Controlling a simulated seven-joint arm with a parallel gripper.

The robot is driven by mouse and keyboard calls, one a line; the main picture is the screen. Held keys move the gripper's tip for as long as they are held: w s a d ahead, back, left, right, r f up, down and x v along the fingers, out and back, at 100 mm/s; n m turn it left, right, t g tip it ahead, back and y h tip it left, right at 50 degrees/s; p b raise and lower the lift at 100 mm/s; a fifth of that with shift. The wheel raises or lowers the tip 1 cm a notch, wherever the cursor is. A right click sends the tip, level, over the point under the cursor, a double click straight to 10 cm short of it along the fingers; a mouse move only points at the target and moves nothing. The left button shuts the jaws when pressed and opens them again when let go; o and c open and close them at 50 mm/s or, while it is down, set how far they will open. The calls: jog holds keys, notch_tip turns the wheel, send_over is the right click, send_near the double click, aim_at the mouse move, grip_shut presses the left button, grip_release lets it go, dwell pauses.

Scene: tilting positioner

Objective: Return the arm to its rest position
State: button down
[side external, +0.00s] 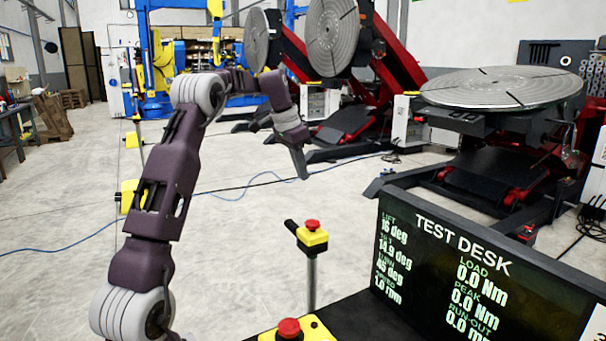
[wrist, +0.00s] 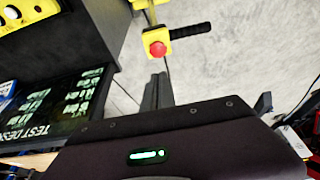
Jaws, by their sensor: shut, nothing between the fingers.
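My arm, dark purple with pale grey joints, rises at the left in the side external view and bends over at the elbow. My gripper (side external: 302,170) hangs pointing down over open floor, beyond the yellow pendant box. Its fingers look closed together and hold nothing. In the wrist view my gripper (wrist: 158,90) shows as a narrow dark grey shape above the wrist housing, which has a green light. Nothing touches the gripper in either view.
A yellow box with a red button (side external: 312,236) stands on a post. Another red button (side external: 289,328) sits on the desk beside the TEST DESK screen (side external: 470,270). A positioner with a level round table (side external: 502,88) is at right; tilted discs (side external: 332,38) stand behind.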

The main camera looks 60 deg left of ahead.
jog(key=s+d+r, duration=0.4)
jog(key=d, duration=0.7)
jog(key=s+d+r, duration=0.3)
jog(key=d, duration=0.7)
jog(key=s+d+f+t, duration=0.1)
jog(key=s+d+f, duration=0.2)
jog(key=s+d, duration=0.3)
jog(key=s+d+f+t, duration=0.1)
jog(key=s+d+f, duration=0.3)
jog(key=s, duration=1.1)
jog(key=d, duration=0.3)
jog(key=shift+d+f, duration=0.15)
jog(key=shift+d, duration=0.15)
